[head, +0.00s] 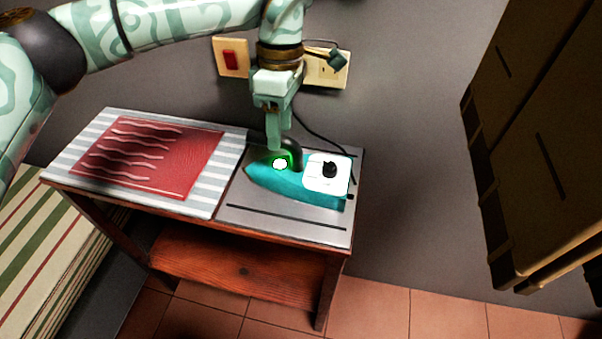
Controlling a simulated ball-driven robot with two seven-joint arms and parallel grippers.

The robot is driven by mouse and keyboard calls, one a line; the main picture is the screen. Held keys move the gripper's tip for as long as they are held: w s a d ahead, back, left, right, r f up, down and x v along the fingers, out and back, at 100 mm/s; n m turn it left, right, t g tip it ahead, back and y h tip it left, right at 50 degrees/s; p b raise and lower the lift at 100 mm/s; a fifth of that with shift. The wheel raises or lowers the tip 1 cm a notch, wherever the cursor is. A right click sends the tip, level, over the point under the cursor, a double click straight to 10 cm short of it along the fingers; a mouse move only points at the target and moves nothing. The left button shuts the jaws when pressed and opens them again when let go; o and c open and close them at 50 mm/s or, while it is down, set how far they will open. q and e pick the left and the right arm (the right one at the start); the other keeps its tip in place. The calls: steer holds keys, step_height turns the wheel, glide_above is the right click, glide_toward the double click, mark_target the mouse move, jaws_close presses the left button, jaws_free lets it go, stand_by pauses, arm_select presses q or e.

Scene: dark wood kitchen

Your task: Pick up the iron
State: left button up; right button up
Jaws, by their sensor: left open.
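The teal iron (315,192) with a white rear part and a black knob lies on the grey right end of a small wooden ironing table. Its dark handle shows partly behind my gripper. My left gripper (279,145) points down from above at the handle, near the iron's front half. Its jaws are open, and the frame does not show clearly whether they are around the handle or just above it. A bright spot with a green glow shows on the iron below the fingers. My right gripper is not in view.
A red folded cloth (150,155) lies on the striped cover (75,165) left of the iron. A black cord runs up to the wall socket (327,68). A dark wooden cabinet (545,130) stands at right. A striped bed or bench (45,250) is at lower left.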

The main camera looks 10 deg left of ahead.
mark_target(292, 160)
arm_select(q)
steer(key=f+b, duration=0.1)
steer(key=f, duration=0.1)
steer(key=s+f+b, duration=0.1)
steer(key=f, duration=0.1)
steer(key=shift+d+f, duration=0.15)
steer(key=shift+s+f, duration=0.1)
steer(key=shift+f, duration=0.3)
steer(key=shift+r, duration=0.1)
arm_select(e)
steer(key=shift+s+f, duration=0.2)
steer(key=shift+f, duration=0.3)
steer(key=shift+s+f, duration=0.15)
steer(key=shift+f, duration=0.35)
arm_select(q)
jaws_close()
